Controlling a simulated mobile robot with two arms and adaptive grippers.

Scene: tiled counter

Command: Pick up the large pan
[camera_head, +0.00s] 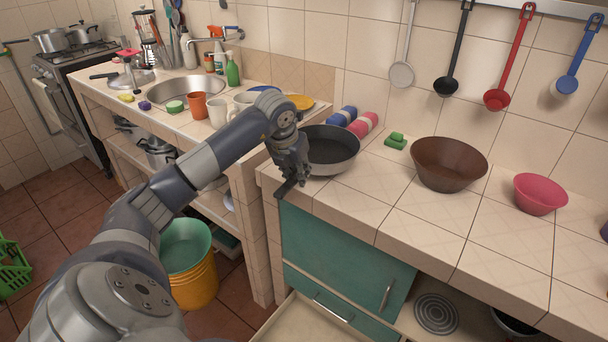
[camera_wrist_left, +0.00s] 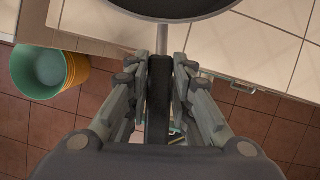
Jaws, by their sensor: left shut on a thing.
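The large pan (camera_head: 336,146), dark inside with a grey outer wall, sits on the tiled counter near its left end. Its black handle (camera_head: 288,188) points toward the counter's front edge and sticks out past it. My left gripper (camera_head: 290,176) is at the handle, with its fingers closed on it. In the left wrist view the handle (camera_wrist_left: 159,95) runs between the two fingers of the left gripper (camera_wrist_left: 160,90), and part of the pan's rim (camera_wrist_left: 172,18) shows at the top. My right gripper is not in view.
A brown bowl (camera_head: 448,165), a pink bowl (camera_head: 540,194) and a green sponge (camera_head: 396,141) stand to the right. Red and blue rolls (camera_head: 362,125) lie behind the pan. Cups (camera_head: 217,112) and plates are on the left counter. Yellow and green buckets (camera_head: 190,265) stand on the floor.

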